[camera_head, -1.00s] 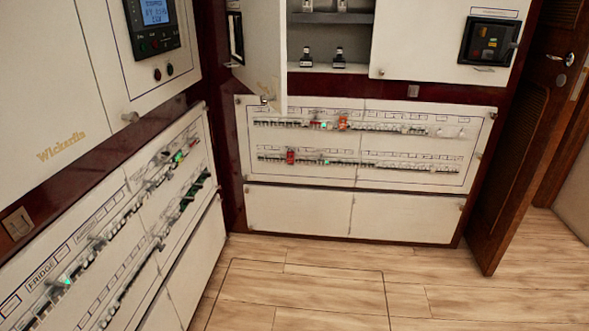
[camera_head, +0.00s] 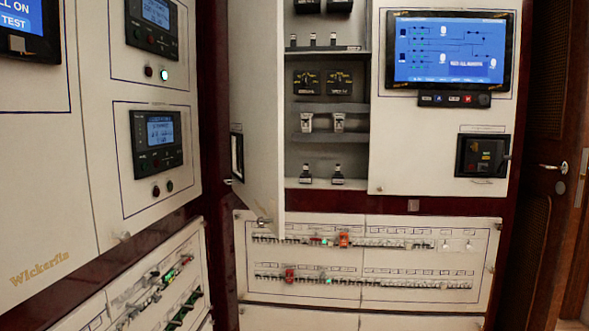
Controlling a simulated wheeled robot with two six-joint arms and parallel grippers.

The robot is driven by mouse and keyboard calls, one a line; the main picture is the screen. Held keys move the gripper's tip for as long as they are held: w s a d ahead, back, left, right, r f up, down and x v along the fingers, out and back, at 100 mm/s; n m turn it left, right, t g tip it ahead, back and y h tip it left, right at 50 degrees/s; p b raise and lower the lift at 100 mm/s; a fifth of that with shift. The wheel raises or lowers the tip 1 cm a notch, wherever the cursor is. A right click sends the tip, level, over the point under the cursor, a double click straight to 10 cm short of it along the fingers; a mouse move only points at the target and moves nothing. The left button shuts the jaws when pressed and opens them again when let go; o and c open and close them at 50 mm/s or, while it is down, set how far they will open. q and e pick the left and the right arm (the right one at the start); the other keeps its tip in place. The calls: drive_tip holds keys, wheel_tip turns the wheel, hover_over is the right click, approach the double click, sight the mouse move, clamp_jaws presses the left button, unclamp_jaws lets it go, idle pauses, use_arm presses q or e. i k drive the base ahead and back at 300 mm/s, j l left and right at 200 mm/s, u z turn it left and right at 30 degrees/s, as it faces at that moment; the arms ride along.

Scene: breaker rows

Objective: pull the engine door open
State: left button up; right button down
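Nothing in view carries a readable engine label, so I cannot tell for certain which door is meant. A dark brown wooden door (camera_head: 541,165) with a louvred panel stands upright at the right edge. Its silver lever handle (camera_head: 554,167) has a round lock plate just below it. A white cabinet door (camera_head: 257,110) in the middle is swung open, showing the shelves behind it. It has a dark framed recess and a small knob at its lower edge. Neither of my grippers shows in this view, so nothing is seen touching either door.
White breaker panels (camera_head: 355,258) run along the back wall below the shelves. More panels and meters (camera_head: 150,145) line the left wall. A blue screen (camera_head: 449,50) and a dark breaker unit (camera_head: 482,155) are left of the wooden door. The floor is out of view.

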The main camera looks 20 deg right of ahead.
sight(255, 28)
drive_tip(key=i+l, duration=0.3)
drive_tip(key=l, duration=0.15)
drive_tip(key=i+l+u, duration=0.1)
drive_tip(key=i+l, duration=0.2)
drive_tip(key=l, duration=0.2)
